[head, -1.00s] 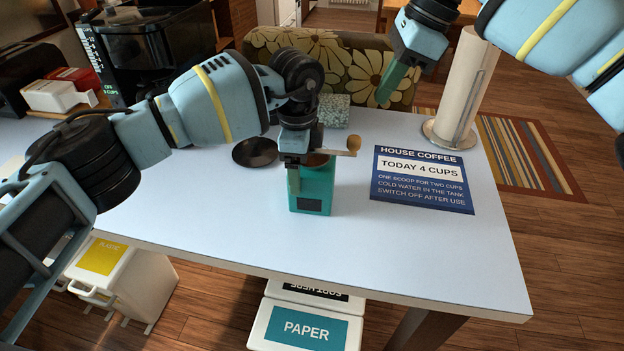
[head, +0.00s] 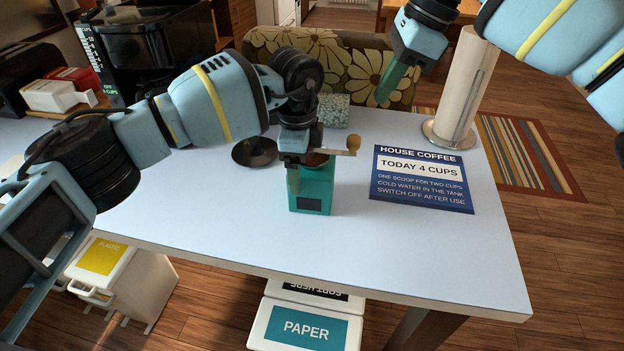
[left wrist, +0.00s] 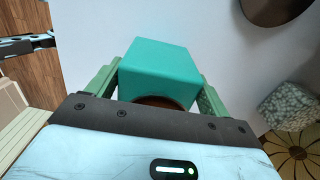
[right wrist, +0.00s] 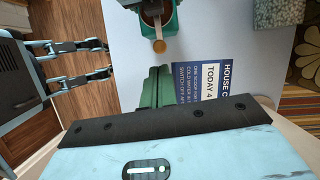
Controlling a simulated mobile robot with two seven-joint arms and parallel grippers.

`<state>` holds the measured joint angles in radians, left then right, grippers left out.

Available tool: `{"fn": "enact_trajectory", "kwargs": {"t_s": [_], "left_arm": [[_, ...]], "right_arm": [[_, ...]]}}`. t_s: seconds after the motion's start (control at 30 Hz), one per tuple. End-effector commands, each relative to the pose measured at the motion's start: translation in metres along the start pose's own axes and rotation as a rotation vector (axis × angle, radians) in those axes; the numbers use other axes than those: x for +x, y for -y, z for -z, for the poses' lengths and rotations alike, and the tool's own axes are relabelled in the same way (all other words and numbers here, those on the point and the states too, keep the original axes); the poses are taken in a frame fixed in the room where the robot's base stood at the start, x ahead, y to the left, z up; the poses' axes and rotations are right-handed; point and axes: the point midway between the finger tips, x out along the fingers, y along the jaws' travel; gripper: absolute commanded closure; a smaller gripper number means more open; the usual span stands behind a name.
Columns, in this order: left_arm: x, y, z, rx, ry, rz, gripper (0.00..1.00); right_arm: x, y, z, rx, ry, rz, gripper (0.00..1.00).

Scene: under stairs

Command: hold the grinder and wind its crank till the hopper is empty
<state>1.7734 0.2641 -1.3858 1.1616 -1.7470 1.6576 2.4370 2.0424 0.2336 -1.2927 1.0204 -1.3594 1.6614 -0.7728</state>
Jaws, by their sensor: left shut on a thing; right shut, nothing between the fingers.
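The teal grinder (head: 313,193) stands upright on the pale table, with a dark patch on its front. My left gripper (head: 293,180) is shut on its body from above; in the left wrist view the green fingers sit on both sides of the teal body (left wrist: 160,55). The crank (head: 345,153) sticks out to the right at the top, ending in a tan knob (head: 353,143). The hopper (right wrist: 152,10) shows partly at the top of the right wrist view; its contents cannot be made out. My right gripper (head: 383,97) is shut and empty, apart from the crank, above the table's far right.
A blue coffee sign (head: 422,180) lies right of the grinder. A paper towel roll (head: 461,90) stands at the far right corner. A dark dish (head: 254,151) and a speckled box (head: 334,110) are behind the grinder. The table's front right is clear.

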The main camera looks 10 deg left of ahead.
Motion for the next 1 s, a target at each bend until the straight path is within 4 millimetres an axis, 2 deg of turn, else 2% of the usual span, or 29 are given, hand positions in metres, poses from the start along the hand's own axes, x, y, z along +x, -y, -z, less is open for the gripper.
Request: {"fn": "enact_trajectory", "kwargs": {"t_s": [0.23,0.37,0.47,1.0], "left_arm": [[-0.001,0.000,0.000,0.000,-0.001,0.001,0.58],[-0.001,0.000,0.000,0.000,-0.001,0.002,0.58],[-0.001,0.000,0.000,0.000,-0.001,0.002,0.58],[-0.001,0.000,0.000,0.000,-0.001,0.002,0.58]], "right_arm": [[0.000,0.000,-0.001,-0.017,-0.002,0.003,1.00],[0.002,0.001,-0.002,-0.113,-0.017,0.018,1.00],[0.005,0.003,-0.004,-0.252,-0.039,0.038,1.00],[0.017,0.018,-0.022,-1.232,-0.254,0.109,1.00]]}}
